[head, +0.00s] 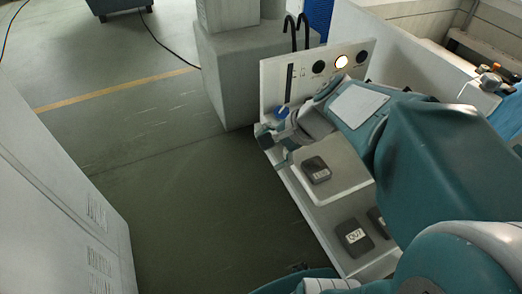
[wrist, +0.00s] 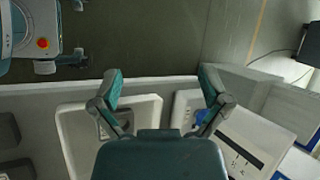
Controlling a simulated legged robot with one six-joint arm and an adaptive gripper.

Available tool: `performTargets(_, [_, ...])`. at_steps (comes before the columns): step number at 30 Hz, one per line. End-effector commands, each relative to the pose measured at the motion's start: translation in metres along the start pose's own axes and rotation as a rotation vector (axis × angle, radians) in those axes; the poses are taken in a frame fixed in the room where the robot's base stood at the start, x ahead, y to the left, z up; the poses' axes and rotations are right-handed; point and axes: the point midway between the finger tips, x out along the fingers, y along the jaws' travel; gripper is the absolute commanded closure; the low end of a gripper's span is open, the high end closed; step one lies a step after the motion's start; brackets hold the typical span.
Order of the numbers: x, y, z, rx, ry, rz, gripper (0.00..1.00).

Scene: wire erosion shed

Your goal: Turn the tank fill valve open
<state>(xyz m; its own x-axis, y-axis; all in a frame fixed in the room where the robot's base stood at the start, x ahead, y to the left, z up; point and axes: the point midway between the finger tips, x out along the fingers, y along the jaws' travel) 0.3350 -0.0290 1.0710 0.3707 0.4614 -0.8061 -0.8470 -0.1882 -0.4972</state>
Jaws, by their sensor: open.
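A small blue handle (head: 280,112), which looks like the fill valve, sits low at the left end of a white upright panel (head: 270,80). In the wrist view the blue part (wrist: 203,116) shows just beyond the right finger, partly hidden by it. My gripper (head: 273,145) is open and empty, with its fingers spread, close to the handle on its near side. In the wrist view my gripper (wrist: 162,86) has pale bench edge and floor between its fingertips. I cannot tell whether a finger touches the handle.
The panel carries a dark vertical slot (head: 290,84) and a lit round lamp (head: 342,62). A raised white block holds a dark labelled box (head: 316,169); another dark box (head: 354,237) lies nearer. A grey plinth (head: 226,80) stands behind. Open floor (head: 190,190) lies left.

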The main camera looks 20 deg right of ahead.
Motion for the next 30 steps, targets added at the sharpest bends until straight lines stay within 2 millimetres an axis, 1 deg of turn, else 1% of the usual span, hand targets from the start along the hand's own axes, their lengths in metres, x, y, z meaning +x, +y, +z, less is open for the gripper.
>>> performTargets(1, [-0.001,0.003,0.008,-0.073,0.017,0.021,0.04])
performTargets(3, [-0.002,0.008,0.016,-0.17,0.04,0.054,0.04])
performTargets(9, [-0.009,0.021,0.036,-0.446,0.11,0.136,0.04])
performTargets(15, [-0.017,0.033,0.05,-0.723,0.183,0.211,0.04])
performTargets(21, [-0.027,0.041,0.059,-0.965,0.253,0.273,0.04])
performTargets(25, [-0.031,0.044,0.061,-1.056,0.28,0.297,0.04])
performTargets(30, [-0.032,0.045,0.062,-1.093,0.29,0.307,0.04])
